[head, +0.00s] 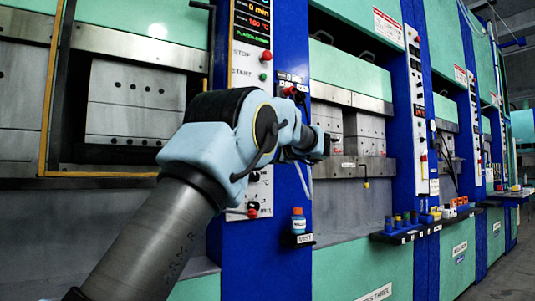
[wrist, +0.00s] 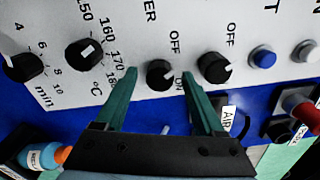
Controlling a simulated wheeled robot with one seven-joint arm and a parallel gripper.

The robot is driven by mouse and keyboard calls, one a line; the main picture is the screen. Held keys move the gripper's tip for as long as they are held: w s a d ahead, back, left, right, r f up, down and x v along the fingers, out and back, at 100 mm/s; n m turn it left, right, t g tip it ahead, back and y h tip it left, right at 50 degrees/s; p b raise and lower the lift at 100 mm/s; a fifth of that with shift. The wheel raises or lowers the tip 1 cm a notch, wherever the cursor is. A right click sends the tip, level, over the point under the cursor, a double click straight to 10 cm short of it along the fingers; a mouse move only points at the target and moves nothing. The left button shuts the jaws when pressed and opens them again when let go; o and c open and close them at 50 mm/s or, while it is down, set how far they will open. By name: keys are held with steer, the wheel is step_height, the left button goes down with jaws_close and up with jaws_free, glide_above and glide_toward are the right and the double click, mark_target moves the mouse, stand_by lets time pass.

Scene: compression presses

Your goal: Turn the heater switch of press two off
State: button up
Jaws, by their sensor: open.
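In the wrist view the heater switch (wrist: 158,77) is a round black knob under a partly cut label ending in "ER". OFF is printed above it and ON at its lower right. A small pale mark shows on its right side, toward ON. My gripper (wrist: 159,71) is open, with one green finger on each side of this knob in the picture. I cannot tell whether the fingers touch it. In the head view my arm reaches to the blue press column, and the wrist (head: 318,146) hides the knobs there.
A second OFF knob (wrist: 214,68) sits close to the right finger, then a blue button (wrist: 262,57). Dial knobs (wrist: 84,53) are at left. A tool shelf (head: 410,234) juts out at right.

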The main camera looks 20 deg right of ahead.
steer(key=s+d+b, duration=0.1)
steer(key=s+d, duration=0.1)
steer(key=s, duration=0.8)
